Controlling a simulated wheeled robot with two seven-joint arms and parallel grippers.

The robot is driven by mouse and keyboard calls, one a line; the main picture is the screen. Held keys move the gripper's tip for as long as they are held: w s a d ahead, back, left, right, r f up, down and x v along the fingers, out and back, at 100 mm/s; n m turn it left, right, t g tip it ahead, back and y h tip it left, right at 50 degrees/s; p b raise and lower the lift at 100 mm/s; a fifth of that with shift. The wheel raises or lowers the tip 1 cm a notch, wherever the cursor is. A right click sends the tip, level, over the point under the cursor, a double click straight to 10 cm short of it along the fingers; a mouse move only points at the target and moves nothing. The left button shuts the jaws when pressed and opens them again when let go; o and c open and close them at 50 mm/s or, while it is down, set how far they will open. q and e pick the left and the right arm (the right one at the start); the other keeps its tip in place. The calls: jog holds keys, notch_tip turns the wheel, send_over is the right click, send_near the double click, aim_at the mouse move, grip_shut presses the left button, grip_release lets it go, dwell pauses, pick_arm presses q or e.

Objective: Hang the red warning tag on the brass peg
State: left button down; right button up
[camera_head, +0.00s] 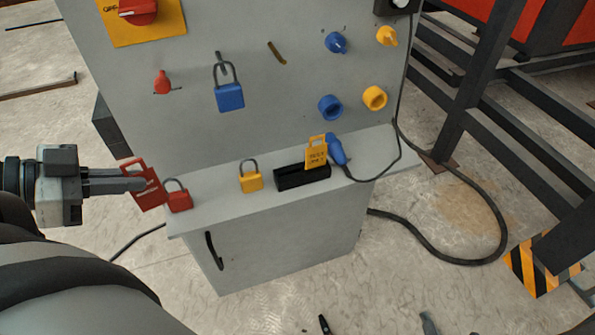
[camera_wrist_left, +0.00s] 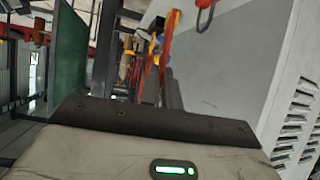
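My left gripper (camera_head: 140,184) comes in from the left at the cabinet's left edge. Its fingers are shut on the red warning tag (camera_head: 150,192), which hangs tilted beside the red padlock (camera_head: 179,197). In the left wrist view a thin red strip (camera_wrist_left: 170,38), seen nearly edge-on, appears to be the tag. The brass peg (camera_head: 277,52) sticks out of the grey panel, up and to the right of the gripper, with nothing on it. My right gripper is not seen.
A blue padlock (camera_head: 229,96) hangs on the panel. The ledge holds a yellow padlock (camera_head: 251,181), a black tray (camera_head: 290,181) with a yellow tag (camera_head: 316,152), and a blue plug (camera_head: 337,150) with a cable. A red knob (camera_head: 162,82) and blue and yellow sockets protrude.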

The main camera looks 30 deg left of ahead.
pick_arm(q)
jog(key=shift+a+r, duration=0.15)
jog(key=shift+r, duration=0.5)
